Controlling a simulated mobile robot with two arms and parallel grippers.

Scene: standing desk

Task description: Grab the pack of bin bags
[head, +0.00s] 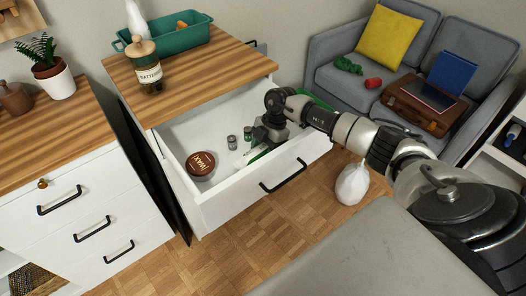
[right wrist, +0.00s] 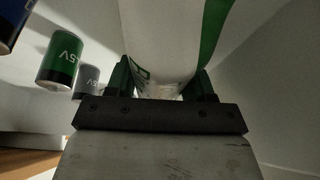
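The pack of bin bags (head: 254,156) is white with green and lies in the open drawer, partly hidden by my right gripper (head: 268,138). In the right wrist view the pack (right wrist: 168,38) is a white roll-like shape with a green stripe. It fills the space between the two dark fingers of my right gripper (right wrist: 165,82), which appear to touch it on both sides. The gripper points down inside the drawer. My left gripper is not in view.
A battery jar (head: 147,68) and a green tray (head: 178,41) stand on the cabinet top.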

